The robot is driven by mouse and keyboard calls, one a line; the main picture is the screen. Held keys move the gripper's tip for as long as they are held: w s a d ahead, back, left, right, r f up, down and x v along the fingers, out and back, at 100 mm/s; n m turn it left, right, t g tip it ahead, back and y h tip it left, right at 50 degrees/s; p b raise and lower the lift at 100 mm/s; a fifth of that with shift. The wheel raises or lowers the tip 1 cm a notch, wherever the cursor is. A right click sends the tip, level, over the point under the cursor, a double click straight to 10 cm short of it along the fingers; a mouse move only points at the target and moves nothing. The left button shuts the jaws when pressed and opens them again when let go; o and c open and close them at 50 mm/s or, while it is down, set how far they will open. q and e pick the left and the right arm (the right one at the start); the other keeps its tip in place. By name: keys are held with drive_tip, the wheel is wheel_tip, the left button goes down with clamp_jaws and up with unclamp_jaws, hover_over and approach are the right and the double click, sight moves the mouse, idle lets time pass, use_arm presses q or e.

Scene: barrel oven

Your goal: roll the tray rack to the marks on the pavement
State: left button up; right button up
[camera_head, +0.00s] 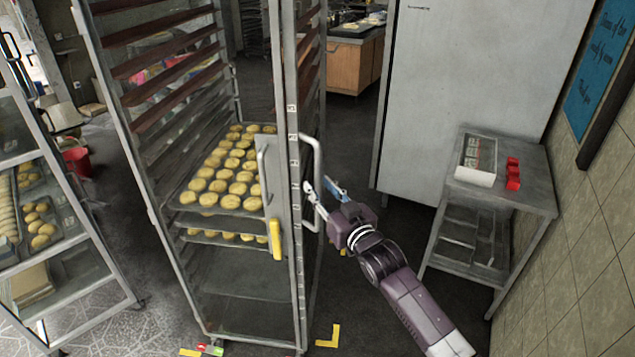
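The tall metal tray rack (303,257) stands upright in the middle of the head view, with trays of round yellow baked pieces (228,170) on its middle levels. A grey handle (319,160) sticks out on its right side. My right gripper (320,187) is at this handle with its fingers spread, one on each side of the bar; a firm contact cannot be made out. A yellow corner mark (329,338) lies on the floor at the rack's front right. Coloured marks (190,352) show by its front left foot. My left gripper is out of view.
Another rack with trays (75,277) stands at the left. A small metal table (520,180) with a white box and red items stands at the right, beside a tall grey cabinet (470,85). A red bucket (78,160) is at the back left.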

drive_tip(key=shift+x, duration=0.9)
drive_tip(key=shift+c, duration=0.5)
clamp_jaws()
